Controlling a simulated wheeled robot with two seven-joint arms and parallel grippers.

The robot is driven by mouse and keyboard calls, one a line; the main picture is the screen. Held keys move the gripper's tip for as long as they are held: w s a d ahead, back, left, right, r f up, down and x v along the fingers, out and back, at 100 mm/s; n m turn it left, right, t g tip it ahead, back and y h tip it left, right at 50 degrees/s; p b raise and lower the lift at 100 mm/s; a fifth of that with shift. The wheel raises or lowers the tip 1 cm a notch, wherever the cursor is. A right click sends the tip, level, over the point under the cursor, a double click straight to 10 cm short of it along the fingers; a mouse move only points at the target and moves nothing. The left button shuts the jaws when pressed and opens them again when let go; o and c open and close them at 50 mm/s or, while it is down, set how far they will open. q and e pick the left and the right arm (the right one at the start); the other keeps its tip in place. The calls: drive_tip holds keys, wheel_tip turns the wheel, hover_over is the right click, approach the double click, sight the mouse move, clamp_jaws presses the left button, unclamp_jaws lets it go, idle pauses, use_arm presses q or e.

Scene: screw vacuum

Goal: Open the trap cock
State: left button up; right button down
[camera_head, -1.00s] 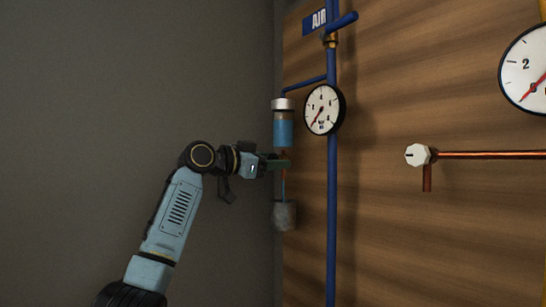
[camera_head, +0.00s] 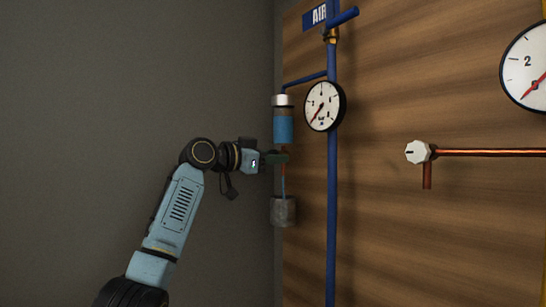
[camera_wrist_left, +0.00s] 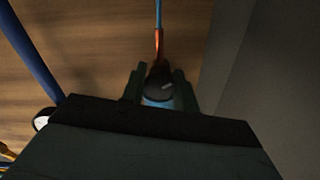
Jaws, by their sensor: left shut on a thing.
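The trap (camera_head: 283,127) is a blue cylinder with a silver cap, mounted on the board beside the blue air pipe. The trap cock (camera_wrist_left: 159,88) shows in the left wrist view as a dark round knob with a pale mark, between my fingers. A copper stub (camera_wrist_left: 159,45) leads from it to a thin blue tube. My left gripper (camera_head: 279,158) is just below the trap in the head view and is shut on the cock; it also shows in the left wrist view (camera_wrist_left: 158,86). The fingers hide most of the cock in the head view. My right gripper is not in view.
A grey cup (camera_head: 283,211) is below the drain tube. A blue air pipe (camera_head: 331,200) and a gauge (camera_head: 324,106) are close on the right. A white knob (camera_head: 417,152) on a copper pipe is farther right. The space before the grey wall (camera_head: 100,120) is clear.

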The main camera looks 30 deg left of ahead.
use_arm(q)
drive_tip(key=n+p, duration=0.3)
drive_tip(key=n, duration=0.2)
drive_tip(key=n+p, duration=0.2)
drive_tip(key=n, duration=0.3)
drive_tip(key=shift+n+p, duration=0.3)
drive_tip(key=shift+p, duration=0.1)
drive_tip(key=shift+f, duration=0.1)
idle(0.3)
drive_tip(key=o, duration=1)
